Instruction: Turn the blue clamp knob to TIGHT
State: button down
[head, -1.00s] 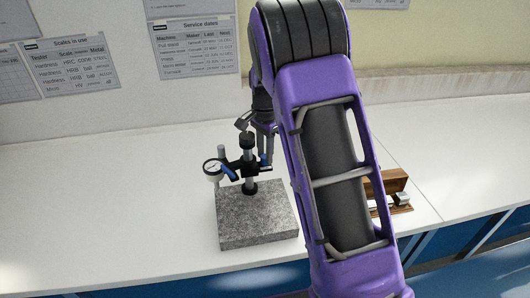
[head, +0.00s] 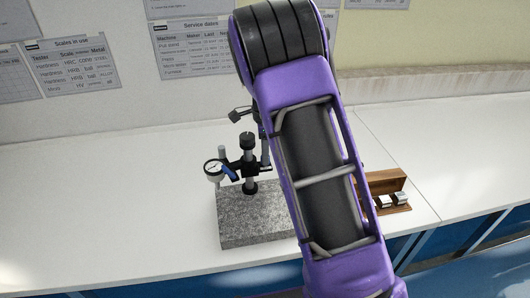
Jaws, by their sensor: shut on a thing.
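A gauge stand has a black-capped upright post (head: 248,170) on a grey granite base (head: 245,225). A round white dial gauge (head: 214,169) hangs at the left of its clamp. A blue knob or lever (head: 229,172) shows just right of the dial. My gripper (head: 265,158) is at the right side of the stand's clamp, mostly hidden behind my purple arm. It is shut on the blue clamp knob at that side, which my arm and fingers now cover. The knob's marks and pointer direction cannot be read.
An open wooden case (head: 390,192) with metal blocks (head: 392,200) lies on the white bench (head: 120,190), right of my arm. Paper charts (head: 190,45) hang on the wall behind. The bench left of the stand is clear.

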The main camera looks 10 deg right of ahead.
jog(key=shift+m, duration=0.8)
jog(key=c, duration=0.6)
grip_release()
notch_tip(320, 180, up, 18)
jog(key=shift+f, duration=0.25)
